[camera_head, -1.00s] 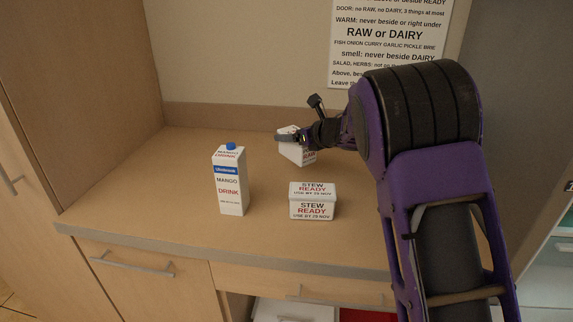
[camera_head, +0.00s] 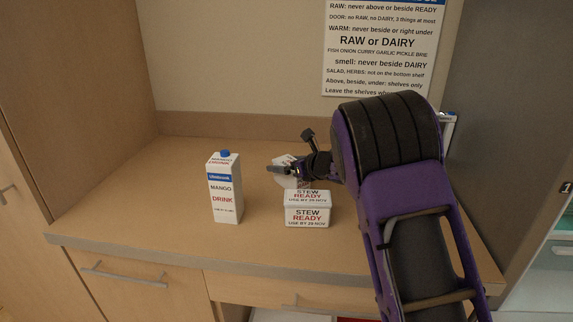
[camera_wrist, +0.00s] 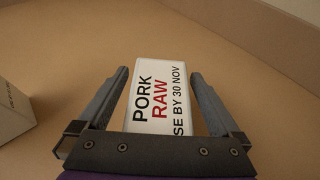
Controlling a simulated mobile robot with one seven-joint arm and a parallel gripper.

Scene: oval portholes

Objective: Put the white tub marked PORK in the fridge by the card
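The white tub marked PORK RAW (camera_wrist: 160,98) stands on the counter and shows between my fingers in the wrist view. In the head view only part of the tub (camera_head: 284,159) shows behind my gripper (camera_head: 279,170). My gripper (camera_wrist: 165,85) is open, with one finger on each side of the tub and a narrow gap visible beside it. The printed card (camera_head: 380,50) hangs on the wall behind the counter. A pale open compartment with a "1" label (camera_head: 566,187) shows at the right edge, perhaps the fridge; most of it is cut off.
A white STEW READY tub (camera_head: 307,214) stands in front of my gripper, close to the PORK tub. A MANGO DRINK carton (camera_head: 225,192) stands to the left. The counter (camera_head: 130,210) is clear at the left.

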